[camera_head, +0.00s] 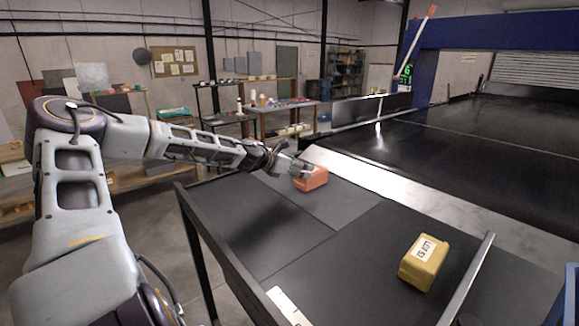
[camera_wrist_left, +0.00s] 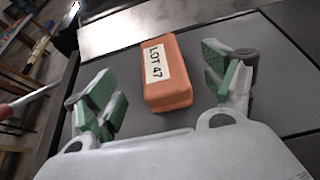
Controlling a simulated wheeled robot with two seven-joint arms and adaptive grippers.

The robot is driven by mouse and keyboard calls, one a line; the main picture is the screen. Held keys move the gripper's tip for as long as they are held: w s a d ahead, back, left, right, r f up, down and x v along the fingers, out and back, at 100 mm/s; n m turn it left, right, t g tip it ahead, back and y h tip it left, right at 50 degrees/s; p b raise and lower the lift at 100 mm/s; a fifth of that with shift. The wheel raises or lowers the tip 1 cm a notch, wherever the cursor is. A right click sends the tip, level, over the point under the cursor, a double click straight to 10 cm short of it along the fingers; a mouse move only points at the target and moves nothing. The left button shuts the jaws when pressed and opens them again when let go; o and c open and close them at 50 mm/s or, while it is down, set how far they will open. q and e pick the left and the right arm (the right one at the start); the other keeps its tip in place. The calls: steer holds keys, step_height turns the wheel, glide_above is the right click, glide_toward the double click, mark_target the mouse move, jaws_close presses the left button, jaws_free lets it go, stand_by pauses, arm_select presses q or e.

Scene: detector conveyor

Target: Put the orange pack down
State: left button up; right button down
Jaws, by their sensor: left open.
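The orange pack (camera_head: 313,180) rests on the grey surface at the far end of the dark table, close to the metal strip beside the conveyor. In the left wrist view the orange pack (camera_wrist_left: 168,84) shows a white label reading "LOT 47". My left gripper (camera_head: 301,172) is at the pack in the head view. In the wrist view my left gripper (camera_wrist_left: 163,92) is open, with one green-padded finger on each side of the pack and visible gaps between. My right gripper is not in view.
A yellow pack (camera_head: 425,262) with a white label sits at the near right of the table, beside a raised metal rail (camera_head: 467,280). The wide black conveyor (camera_head: 480,140) lies beyond the metal strip (camera_head: 400,193). The table's middle (camera_head: 330,255) is clear.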

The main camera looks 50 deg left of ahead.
arm_select(q)
steer(key=shift+v, duration=2.1)
